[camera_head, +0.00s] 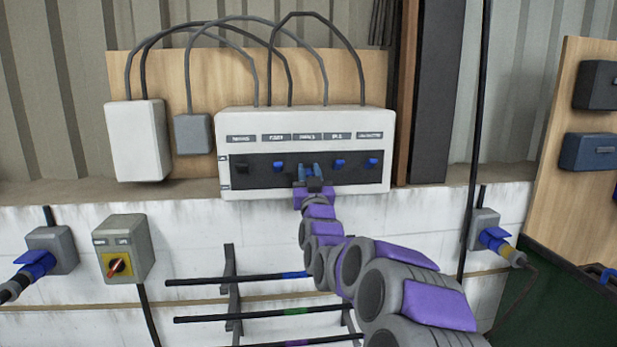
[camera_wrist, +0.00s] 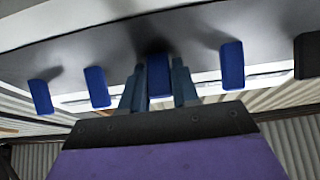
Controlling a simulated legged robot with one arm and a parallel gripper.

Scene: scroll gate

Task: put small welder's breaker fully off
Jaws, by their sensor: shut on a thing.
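A white breaker box (camera_head: 229,130) with a dark switch strip hangs on the wall in the head view. It holds a row of toggles, one black (camera_head: 242,168) at the left and the others blue. The labels above them are too blurred to read, so I cannot tell which is the small welder's. My gripper (camera_head: 309,171) is at the middle toggle, hiding most of it. In the wrist view my gripper (camera_wrist: 158,86) has its two fingers shut on the middle blue toggle (camera_wrist: 159,76), one on each side. Blue toggles stand on both sides, including one (camera_wrist: 232,65) beside the fingers.
A white box (camera_head: 137,140) and a small grey box (camera_head: 192,134) hang left of the breaker box. Below is a grey box with a red-yellow rotary switch (camera_head: 117,266). Dark horizontal bars (camera_head: 240,281) stick out beneath my arm. Blue plugs (camera_head: 494,238) sit in wall sockets at both sides.

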